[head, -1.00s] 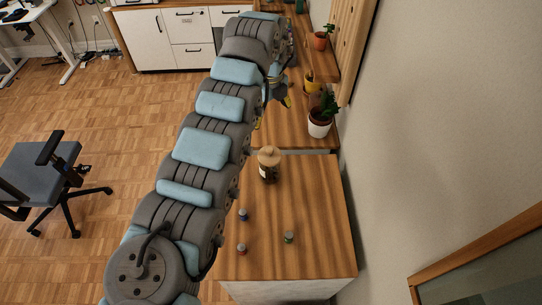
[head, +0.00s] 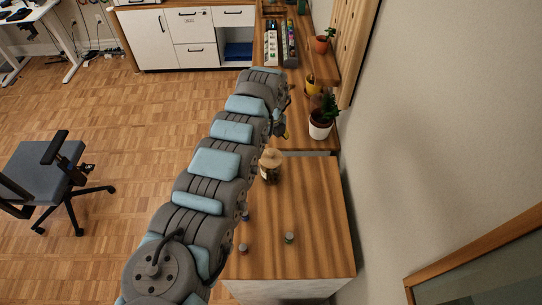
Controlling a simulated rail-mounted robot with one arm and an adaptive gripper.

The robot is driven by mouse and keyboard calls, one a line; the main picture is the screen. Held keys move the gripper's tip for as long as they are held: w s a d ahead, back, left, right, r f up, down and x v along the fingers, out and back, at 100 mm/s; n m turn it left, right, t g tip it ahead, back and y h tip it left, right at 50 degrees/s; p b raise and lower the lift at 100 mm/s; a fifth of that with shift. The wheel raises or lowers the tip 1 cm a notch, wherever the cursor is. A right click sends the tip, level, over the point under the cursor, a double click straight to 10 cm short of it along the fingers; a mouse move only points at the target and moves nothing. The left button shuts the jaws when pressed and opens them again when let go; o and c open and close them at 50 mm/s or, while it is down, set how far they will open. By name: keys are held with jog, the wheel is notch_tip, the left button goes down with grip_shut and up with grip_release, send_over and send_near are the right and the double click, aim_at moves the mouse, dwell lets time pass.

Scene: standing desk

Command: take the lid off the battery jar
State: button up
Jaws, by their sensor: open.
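The battery jar (head: 268,173) stands upright on the near wooden desk top, close to its far left corner. Its pale wooden lid (head: 271,155) with a small knob sits on top of it. My gripper (head: 279,127) is above and beyond the jar in the picture, partly hidden behind my arm. It looks open and apart from the lid. My arm covers part of the jar's left side.
A potted cactus (head: 321,122) is beyond, by the wall. The right part of the desk top (head: 320,200) is clear.

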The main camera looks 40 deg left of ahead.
aim_at(271, 152)
jog(key=f, duration=0.2)
jog(key=f+p, duration=0.1)
jog(key=f, duration=0.1)
jog(key=shift+s+d+f, duration=0.1)
jog(key=shift+s+d, duration=0.05)
jog(key=shift+d, duration=0.1)
jog(key=shift+f, duration=0.5)
jog(key=c, duration=1.1)
jog(key=shift+o, duration=0.2)
